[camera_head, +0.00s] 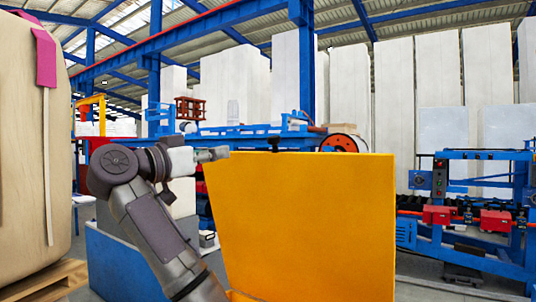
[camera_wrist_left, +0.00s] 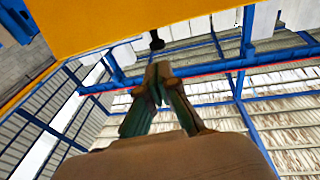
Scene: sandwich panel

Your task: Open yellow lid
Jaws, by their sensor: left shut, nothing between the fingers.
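The yellow lid (camera_head: 310,225) stands raised, a large flat panel facing me in the middle of the head view. A small dark knob (camera_head: 274,143) sits at its top edge. My left gripper (camera_head: 222,153) is shut and empty at the lid's upper left corner; I cannot tell whether it touches the lid. In the left wrist view the lid (camera_wrist_left: 110,22) fills the top left, with the knob (camera_wrist_left: 156,40) just beyond my shut fingertips (camera_wrist_left: 158,72). The box under the lid is mostly hidden. My right gripper is in neither view.
A blue box-like block (camera_head: 125,262) stands at the lower left behind my left arm. A large beige bale (camera_head: 25,140) on a wooden pallet (camera_head: 45,280) is at the far left. Blue machinery with red parts (camera_head: 470,205) stands at the right. Tall white panels fill the back.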

